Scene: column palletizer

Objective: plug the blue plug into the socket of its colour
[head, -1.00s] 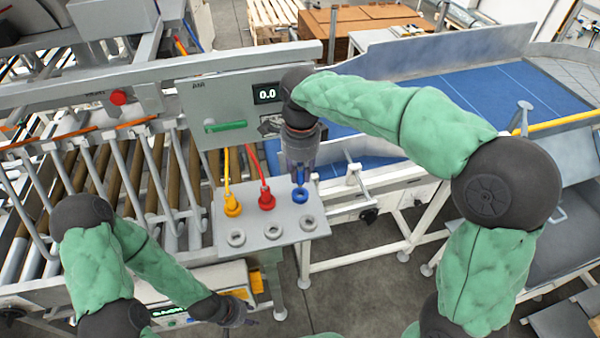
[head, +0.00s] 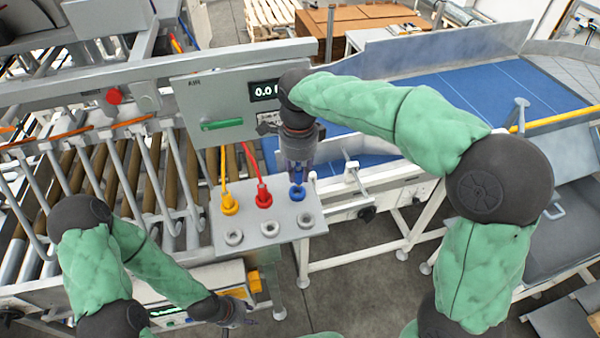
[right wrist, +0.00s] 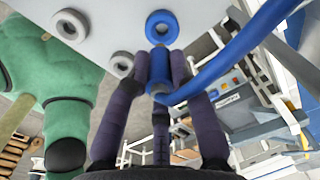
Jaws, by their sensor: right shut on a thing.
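The blue plug (right wrist: 158,66) is upright between the fingers of my right gripper (head: 298,174), which is shut on it. A blue cable (right wrist: 235,58) curves away from the plug in the right wrist view. The blue ring socket (head: 297,194) is on the grey panel (head: 250,216), directly below the plug in the head view. The socket also shows in the right wrist view (right wrist: 161,14), a little beyond the plug tip, and the two look apart. My left gripper (head: 236,313) hangs low at the front, away from the panel; its fingers are too small to judge.
A yellow plug (head: 230,205) and a red plug (head: 264,198), both with cables, stand on the panel left of the blue socket. Three grey rings (head: 270,229) line the panel's front. A control box (head: 212,105) stands behind; rollers lie left.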

